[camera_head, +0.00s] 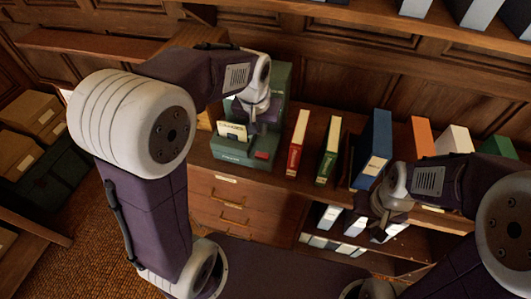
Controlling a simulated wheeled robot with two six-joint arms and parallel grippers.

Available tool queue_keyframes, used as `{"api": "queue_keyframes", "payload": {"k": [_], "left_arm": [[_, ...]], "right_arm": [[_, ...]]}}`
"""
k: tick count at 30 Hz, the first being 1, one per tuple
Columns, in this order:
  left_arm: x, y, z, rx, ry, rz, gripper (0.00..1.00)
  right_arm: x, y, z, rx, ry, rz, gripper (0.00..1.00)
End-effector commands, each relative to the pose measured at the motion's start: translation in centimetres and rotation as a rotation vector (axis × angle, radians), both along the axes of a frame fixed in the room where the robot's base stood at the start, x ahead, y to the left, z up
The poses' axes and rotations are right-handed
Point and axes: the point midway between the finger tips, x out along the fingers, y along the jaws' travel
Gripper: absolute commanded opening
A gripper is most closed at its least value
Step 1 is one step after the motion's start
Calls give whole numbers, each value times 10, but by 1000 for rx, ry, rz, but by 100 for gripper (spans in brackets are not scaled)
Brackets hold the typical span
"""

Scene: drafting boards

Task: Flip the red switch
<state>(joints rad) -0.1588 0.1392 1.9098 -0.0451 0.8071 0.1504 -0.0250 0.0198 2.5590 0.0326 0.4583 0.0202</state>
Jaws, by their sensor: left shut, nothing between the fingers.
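A dark green box-shaped device (232,155) stands on the wooden cabinet top. A small red part (262,155), which looks like the red switch, is on its front at the right. Whether it is flipped is too small to tell. My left gripper (250,112) is shut and empty, just above and in front of the device, and it hides part of it. The red part shows below the gripper; I cannot tell whether they touch. My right gripper (383,217) is in front of the cabinet at the right, away from the device; its jaws are not clear.
Red (298,142), green (328,150) and blue (374,150) books stand right of the device. Orange (423,137) and cream (453,140) ones stand further right. Binders (332,217) fill a lower shelf. Boxes (28,112) are at the left. An upper shelf (350,12) overhangs.

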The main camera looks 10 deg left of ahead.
Motion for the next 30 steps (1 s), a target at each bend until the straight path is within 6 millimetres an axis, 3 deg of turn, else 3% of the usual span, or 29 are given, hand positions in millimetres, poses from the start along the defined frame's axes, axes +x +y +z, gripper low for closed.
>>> {"api": "queue_keyframes", "payload": {"k": [5,21,30], "left_arm": [[2,0,-8,0,2,0,0],[26,-2,-113,0,4,0,0],[27,-2,-136,0,-1,0,0]], "right_arm": [[0,0,0,0,1,0,33],[0,0,4,0,1,0,33],[0,0,5,0,1,0,33]]}}
